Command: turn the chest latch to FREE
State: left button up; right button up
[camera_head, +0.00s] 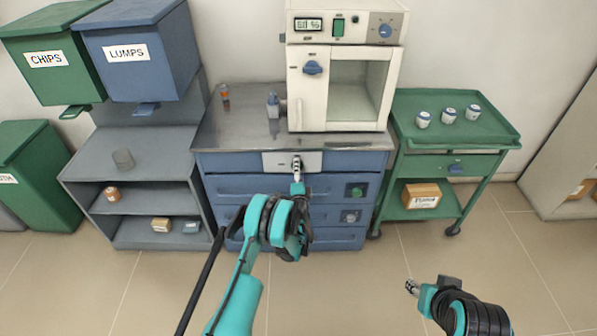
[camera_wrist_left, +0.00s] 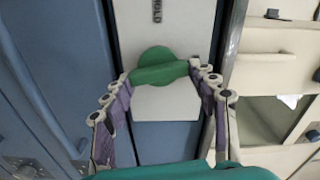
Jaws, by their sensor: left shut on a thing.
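The chest latch (camera_wrist_left: 155,58) is a green round knob with a bar handle on a pale plate (camera_wrist_left: 165,103) in the left wrist view. The word HOLD stands on the plate above the knob, partly cut off by the frame edge; no FREE mark shows. My left gripper (camera_wrist_left: 162,74) is shut on the latch's bar, one finger at each end. In the head view my left gripper (camera_head: 297,168) is at the plate (camera_head: 277,160) on the blue chest's (camera_head: 240,187) top front and hides the latch. My right gripper (camera_head: 411,287) is over the floor at lower right, away from everything.
A white furnace (camera_head: 316,118) stands on the chest's metal top, with a small blue-grey item (camera_head: 273,105) beside it. A green cart (camera_head: 405,150) with several small jars stands right of the chest. A grey shelf unit (camera_head: 85,168) stands left.

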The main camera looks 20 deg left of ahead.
pick_arm(q)
jog(key=shift+m, duration=1.1)
jog(key=o, duration=1.1)
jog(key=shift+w, duration=0.1)
jog(key=shift+o, duration=0.2)
